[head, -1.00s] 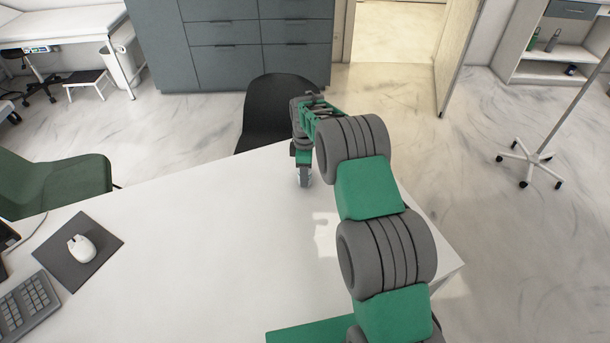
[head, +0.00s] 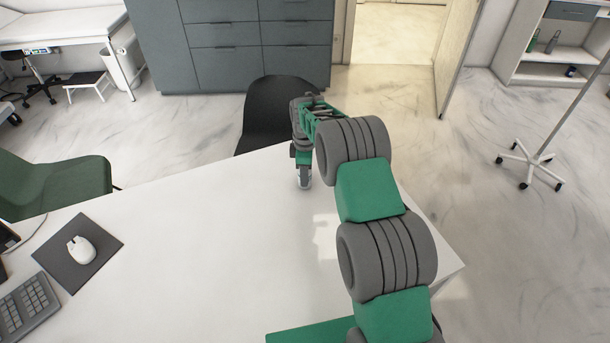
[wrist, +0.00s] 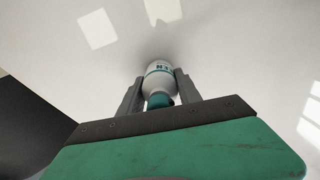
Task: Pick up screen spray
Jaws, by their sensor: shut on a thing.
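The screen spray (wrist: 158,72) is a small white bottle with dark lettering and a teal-green part towards my palm. In the wrist view it sits between the two grey fingers of my gripper (wrist: 158,88), which is shut on it. In the head view my gripper (head: 304,176) points down at the far edge of the white desk (head: 200,230). There the bottle is mostly hidden by the fingers, with a pale bit showing low between them. I cannot tell whether its base touches the desk.
A mouse (head: 82,249) on a dark mat (head: 97,270) and a keyboard (head: 25,308) lie at the desk's left. A black chair (head: 268,112) stands beyond the far edge, close behind my gripper. A green chair (head: 60,185) is at left. The desk's middle is clear.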

